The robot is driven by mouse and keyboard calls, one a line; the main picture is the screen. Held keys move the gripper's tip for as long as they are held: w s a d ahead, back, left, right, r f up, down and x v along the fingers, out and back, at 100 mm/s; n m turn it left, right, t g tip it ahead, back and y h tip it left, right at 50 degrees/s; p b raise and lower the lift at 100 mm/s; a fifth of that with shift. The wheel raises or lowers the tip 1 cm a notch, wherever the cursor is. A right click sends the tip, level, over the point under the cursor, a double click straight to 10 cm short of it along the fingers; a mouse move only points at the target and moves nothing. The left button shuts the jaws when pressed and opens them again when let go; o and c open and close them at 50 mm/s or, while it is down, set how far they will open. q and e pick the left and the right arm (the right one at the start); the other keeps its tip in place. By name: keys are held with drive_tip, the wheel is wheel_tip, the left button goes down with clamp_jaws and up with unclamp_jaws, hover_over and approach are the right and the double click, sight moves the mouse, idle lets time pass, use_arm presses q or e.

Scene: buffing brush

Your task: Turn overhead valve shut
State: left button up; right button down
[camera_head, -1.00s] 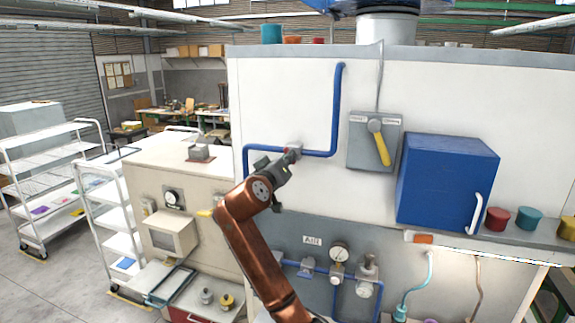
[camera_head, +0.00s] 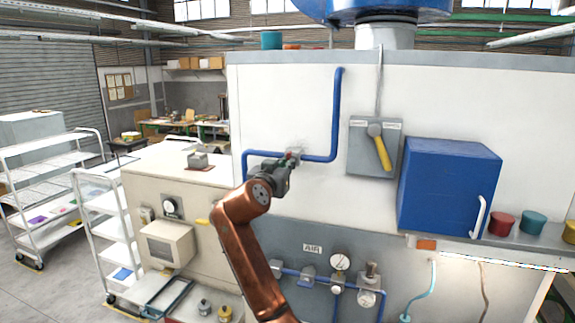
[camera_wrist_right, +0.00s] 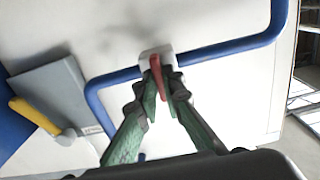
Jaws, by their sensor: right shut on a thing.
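The overhead valve (camera_head: 296,153) sits on a blue pipe (camera_head: 337,110) that runs across the white wall panel. In the right wrist view its pale body (camera_wrist_right: 156,56) shows behind its red handle (camera_wrist_right: 157,74). My right gripper (camera_head: 288,164) is up at the valve in the head view. In the wrist view its green-sided fingers (camera_wrist_right: 161,92) lie on both sides of the red handle and are shut on it. The gripper hides part of the valve in the head view. My left gripper is in no view.
A grey switch box (camera_head: 360,150) with a yellow lever (camera_head: 383,153) and a blue cabinet (camera_head: 448,187) are on the wall to the right. Air gauges (camera_head: 340,262) sit below. A cream machine (camera_head: 150,185) stands to the left.

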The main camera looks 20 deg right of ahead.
drive_tip(key=shift+f, duration=0.1)
idle(0.3)
drive_tip(key=c, duration=2.1)
unclamp_jaws()
drive_tip(key=shift+w, duration=0.1)
drive_tip(key=v, duration=1.2)
